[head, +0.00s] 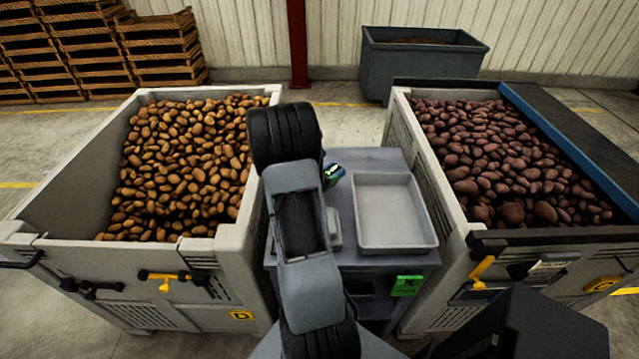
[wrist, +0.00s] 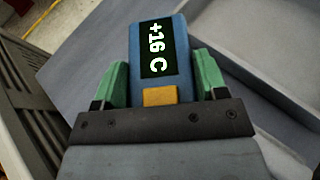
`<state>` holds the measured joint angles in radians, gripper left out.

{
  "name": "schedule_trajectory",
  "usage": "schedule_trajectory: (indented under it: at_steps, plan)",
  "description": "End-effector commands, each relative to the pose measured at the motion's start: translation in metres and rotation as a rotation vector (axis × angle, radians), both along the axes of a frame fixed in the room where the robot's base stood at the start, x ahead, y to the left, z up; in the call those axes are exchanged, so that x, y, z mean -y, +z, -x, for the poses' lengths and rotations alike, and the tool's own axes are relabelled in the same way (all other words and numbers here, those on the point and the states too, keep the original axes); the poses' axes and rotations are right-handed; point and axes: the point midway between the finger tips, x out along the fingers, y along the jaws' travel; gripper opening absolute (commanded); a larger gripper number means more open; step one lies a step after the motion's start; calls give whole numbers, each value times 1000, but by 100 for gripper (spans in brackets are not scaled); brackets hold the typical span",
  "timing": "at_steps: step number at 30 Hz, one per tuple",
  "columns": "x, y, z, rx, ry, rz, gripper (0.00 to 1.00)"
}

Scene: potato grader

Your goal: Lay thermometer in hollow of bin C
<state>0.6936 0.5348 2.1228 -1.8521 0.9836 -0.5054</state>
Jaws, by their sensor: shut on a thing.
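My gripper (wrist: 163,80) is shut on the thermometer (wrist: 172,28), its green fingertips on both sides of the blue body. The thermometer's dark display reads +16 C, and an orange button shows below it. In the head view, my arm hides most of the gripper and thermometer (head: 333,173), which are over the left part of the grey table. Bin C (head: 459,262) is the right bin, with a yellow plate that looks like C on its front. It holds dark reddish potatoes (head: 492,150).
Bin D (head: 218,267), full of tan potatoes, stands at the left. The grey table (head: 378,160) between the bins carries an empty tray (head: 394,185). A dark board with a blue edge (head: 570,140) lies along bin C's right side. A grey tub (head: 420,68) stands behind.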

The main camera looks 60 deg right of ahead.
Motion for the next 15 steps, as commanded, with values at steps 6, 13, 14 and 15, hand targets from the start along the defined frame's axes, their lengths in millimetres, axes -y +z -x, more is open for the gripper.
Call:
schedule_trajectory:
  at_steps: [6, 13, 14, 15]
  plan:
    - [19, -35, -29, -2, 2, -1, 39]
    - [27, -54, -44, 1, 4, 0, 39]
    - [27, -55, -44, 1, 4, 0, 39]
    - [28, -56, -45, 1, 4, 0, 39]
